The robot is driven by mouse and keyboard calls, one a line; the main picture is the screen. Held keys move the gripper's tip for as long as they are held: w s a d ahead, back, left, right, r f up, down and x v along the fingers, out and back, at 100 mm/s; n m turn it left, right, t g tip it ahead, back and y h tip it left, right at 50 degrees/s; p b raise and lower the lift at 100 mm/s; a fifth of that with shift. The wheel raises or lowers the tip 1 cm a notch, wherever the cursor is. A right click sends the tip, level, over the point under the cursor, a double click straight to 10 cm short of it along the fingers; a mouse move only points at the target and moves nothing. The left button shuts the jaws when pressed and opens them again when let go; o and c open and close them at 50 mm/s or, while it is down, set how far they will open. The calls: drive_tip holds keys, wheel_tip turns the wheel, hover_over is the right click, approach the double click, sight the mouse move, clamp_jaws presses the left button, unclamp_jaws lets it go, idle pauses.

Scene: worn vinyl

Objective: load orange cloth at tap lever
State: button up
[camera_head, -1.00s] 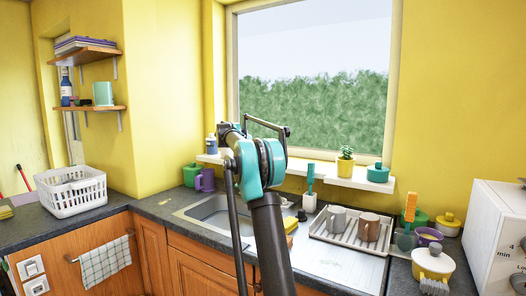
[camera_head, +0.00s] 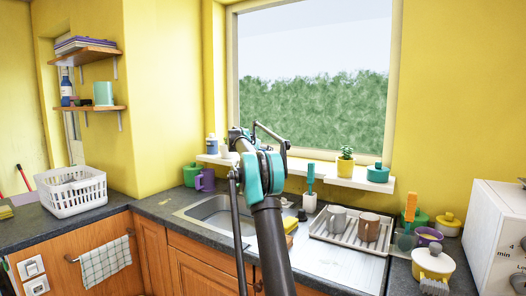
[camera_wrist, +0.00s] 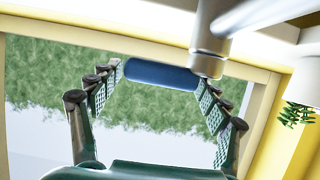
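I see no orange cloth in either view. In the wrist view my gripper (camera_wrist: 160,83) has its two fingers spread wide apart. A blue bar (camera_wrist: 160,74) lies across the space at the fingertips; whether the fingers touch it cannot be told. A shiny metal post (camera_wrist: 208,45), which looks like part of the tap, stands beside the bar's right end. Whether the bar is the tap lever is unclear. In the head view my arm hides my gripper and the tap over the sink (camera_head: 205,210).
A dish rack (camera_head: 345,243) with two mugs stands right of the sink. A white basket (camera_head: 70,193) is on the left counter. A checked grey-green towel (camera_head: 105,262) hangs on a rail. The window sill (camera_head: 325,181) holds a plant and pots.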

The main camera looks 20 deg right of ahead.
drive_tip(key=c, duration=1.3)
drive_tip(key=shift+w+d+n+t+y, duration=0.1)
drive_tip(key=shift+d+n+t+y, duration=0.2)
drive_tip(key=shift+n+t+y, duration=0.3)
drive_tip(key=shift+w+n+t+y, duration=0.35)
drive_tip(key=shift+n+t+y, duration=0.25)
drive_tip(key=shift+n+y, duration=0.35)
drive_tip(key=o, duration=1.7)
drive_tip(key=shift+d, duration=0.1)
drive_tip(key=shift+o, duration=0.2)
drive_tip(key=v, duration=1.2)
